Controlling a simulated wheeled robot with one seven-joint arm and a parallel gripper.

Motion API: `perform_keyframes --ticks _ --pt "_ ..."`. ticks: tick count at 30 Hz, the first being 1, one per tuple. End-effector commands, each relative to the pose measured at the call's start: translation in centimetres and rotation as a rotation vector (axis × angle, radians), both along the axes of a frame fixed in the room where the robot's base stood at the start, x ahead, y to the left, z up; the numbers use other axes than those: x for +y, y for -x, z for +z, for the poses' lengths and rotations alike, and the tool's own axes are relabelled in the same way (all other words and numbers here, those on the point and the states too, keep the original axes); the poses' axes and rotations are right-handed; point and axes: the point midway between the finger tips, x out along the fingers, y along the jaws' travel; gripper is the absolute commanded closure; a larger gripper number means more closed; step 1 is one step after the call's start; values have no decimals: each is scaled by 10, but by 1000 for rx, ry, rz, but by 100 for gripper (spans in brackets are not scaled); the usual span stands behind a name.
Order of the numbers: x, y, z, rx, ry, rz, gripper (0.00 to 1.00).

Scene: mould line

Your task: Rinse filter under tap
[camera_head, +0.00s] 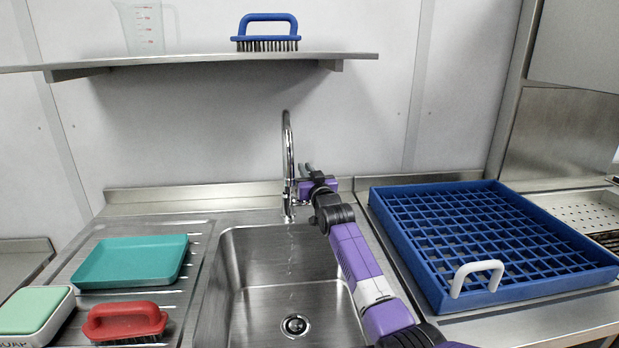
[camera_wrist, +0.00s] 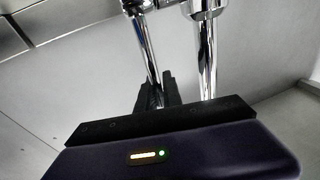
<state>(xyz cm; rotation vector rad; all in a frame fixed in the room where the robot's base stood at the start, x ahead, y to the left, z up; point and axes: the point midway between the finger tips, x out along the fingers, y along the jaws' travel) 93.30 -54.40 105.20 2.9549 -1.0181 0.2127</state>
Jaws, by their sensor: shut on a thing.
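The chrome tap (camera_head: 288,150) rises behind the sink (camera_head: 225,275), its spout curving over the basin. My gripper (camera_head: 308,180) is at the tap's right side. In the wrist view, my gripper's dark fingers (camera_wrist: 153,92) are shut on a thin chrome rod (camera_wrist: 146,50), which looks like the tap's lever. The tap's thicker chrome pipe (camera_wrist: 205,60) stands just right of the fingers. Faint streaks show below the spout; I cannot tell whether they are water or reflections. I cannot make out a filter for sure in either view.
A blue grid rack (camera_head: 405,245) with a white handle (camera_head: 477,272) on it stands right of the sink. A teal tray (camera_head: 130,262), a red brush (camera_head: 125,321) and a green-topped box (camera_head: 35,309) lie left. The shelf (camera_head: 205,60) holds a blue brush (camera_head: 267,32) and a jug (camera_head: 143,27).

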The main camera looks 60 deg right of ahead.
Motion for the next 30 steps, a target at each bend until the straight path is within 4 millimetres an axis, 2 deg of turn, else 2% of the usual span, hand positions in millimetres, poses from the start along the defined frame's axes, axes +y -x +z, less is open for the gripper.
perform_keyframes --ticks 7,8,10,11,23,26,30 --pt "-1 1 -2 3 -4 -2 100" --pt "-1 1 -2 3 -4 -2 84" --pt "-1 1 -2 2 -3 -2 70" --pt "-1 1 -2 2 -3 -2 68" --pt "0 0 6 -1 -1 0 68" --pt "0 0 19 -3 1 0 68" --pt "0 0 47 -4 2 1 68"
